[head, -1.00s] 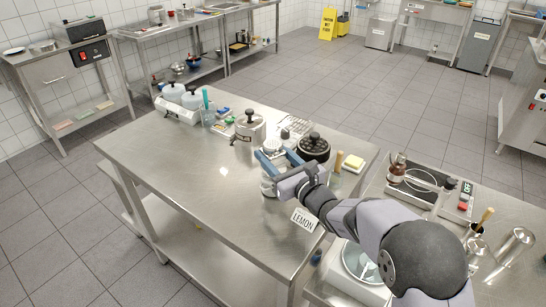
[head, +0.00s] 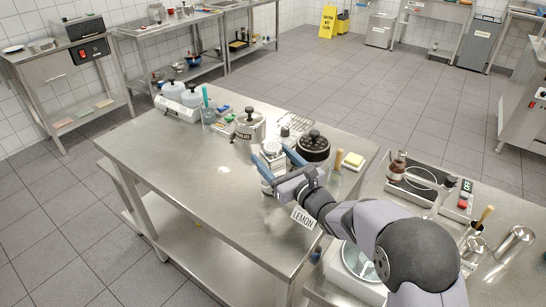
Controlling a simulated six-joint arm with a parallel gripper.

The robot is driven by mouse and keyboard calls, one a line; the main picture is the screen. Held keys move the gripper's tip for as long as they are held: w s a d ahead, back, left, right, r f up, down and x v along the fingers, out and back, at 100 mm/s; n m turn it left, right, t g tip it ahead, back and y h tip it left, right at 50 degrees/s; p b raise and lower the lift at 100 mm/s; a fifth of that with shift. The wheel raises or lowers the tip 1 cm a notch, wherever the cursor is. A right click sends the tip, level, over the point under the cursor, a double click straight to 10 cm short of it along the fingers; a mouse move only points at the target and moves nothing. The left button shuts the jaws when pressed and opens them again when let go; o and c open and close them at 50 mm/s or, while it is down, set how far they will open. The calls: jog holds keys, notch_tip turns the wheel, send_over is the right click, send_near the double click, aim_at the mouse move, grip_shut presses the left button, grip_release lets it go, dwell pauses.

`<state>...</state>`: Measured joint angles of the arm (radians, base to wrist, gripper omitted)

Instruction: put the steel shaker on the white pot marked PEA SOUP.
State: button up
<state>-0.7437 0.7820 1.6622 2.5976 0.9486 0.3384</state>
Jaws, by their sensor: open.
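My gripper (head: 275,157) is open over the near right half of the steel table, its blue fingers apart. A pale metallic round-topped thing, apparently the steel shaker (head: 271,148), shows between the fingers. Below it is a pale round vessel (head: 267,187), possibly the white pot, mostly hidden by the gripper. I cannot read PEA SOUP on it, nor tell for certain whether the shaker rests on it.
A lidded steel pot (head: 249,125) stands behind, left of the gripper. A black-topped pot (head: 313,146) stands close right. A LEMON label (head: 303,219) is at the table's near edge. The table's left middle (head: 190,165) is clear.

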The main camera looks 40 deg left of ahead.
aim_at(279, 162)
jog(key=shift+r, duration=0.15)
jog(key=shift+s+d, duration=0.2)
jog(key=shift+d, duration=0.35)
jog(key=b+v, duration=0.1)
jog(key=v, duration=0.2)
jog(key=shift+d+b, duration=0.3)
notch_tip(279, 162, up, 7)
jog(key=b, duration=0.1)
jog(key=shift+s, duration=0.15)
